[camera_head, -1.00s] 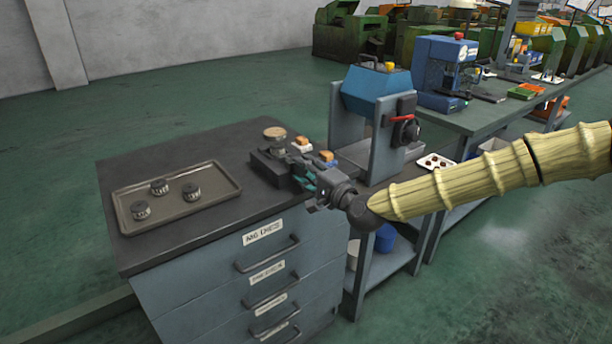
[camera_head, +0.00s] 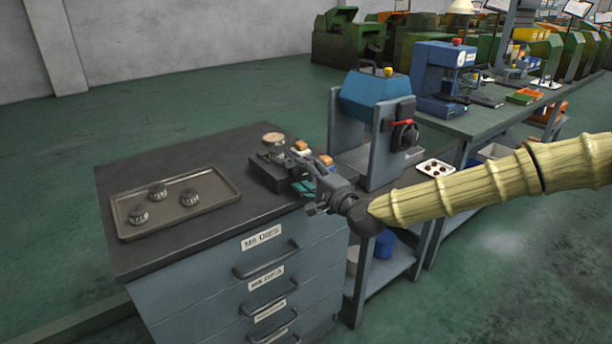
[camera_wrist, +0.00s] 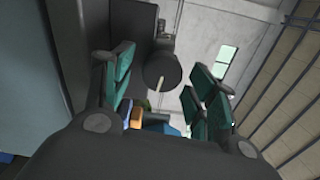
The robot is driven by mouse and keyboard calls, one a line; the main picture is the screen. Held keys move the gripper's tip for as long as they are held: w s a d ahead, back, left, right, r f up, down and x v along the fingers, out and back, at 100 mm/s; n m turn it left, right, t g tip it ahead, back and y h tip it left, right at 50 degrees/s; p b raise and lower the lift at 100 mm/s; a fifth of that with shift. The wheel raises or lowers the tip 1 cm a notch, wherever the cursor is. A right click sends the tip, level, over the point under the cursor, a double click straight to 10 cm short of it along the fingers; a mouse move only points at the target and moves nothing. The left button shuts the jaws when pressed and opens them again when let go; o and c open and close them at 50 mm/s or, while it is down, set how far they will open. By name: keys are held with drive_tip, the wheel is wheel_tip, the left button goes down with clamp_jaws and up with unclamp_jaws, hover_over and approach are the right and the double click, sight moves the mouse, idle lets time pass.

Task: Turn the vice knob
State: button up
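The dark vice (camera_head: 268,174) stands on the cabinet top near its right back edge, with a disc-topped metal piece (camera_head: 274,141) on it. In the wrist view, a dark round knob (camera_wrist: 160,69) with a pale bar across its face shows ahead, in front of the dark vice body (camera_wrist: 129,28). My gripper (camera_head: 305,187) is at the vice's right front side, low over the cabinet edge. In the wrist view my gripper (camera_wrist: 158,84) is open, its teal pads on either side of the knob, with gaps visible. The gripper hides the knob in the head view.
A tray (camera_head: 228,200) with 3 round dies lies on the cabinet (camera_head: 140,250) at left. Small orange-topped blocks (camera_head: 300,147) stand behind the vice. A blue machine (camera_head: 375,95) on a grey frame stands close to the right. The cabinet top between tray and vice is clear.

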drive_tip(key=shift+s, duration=0.1)
drive_tip(key=v, duration=1.2)
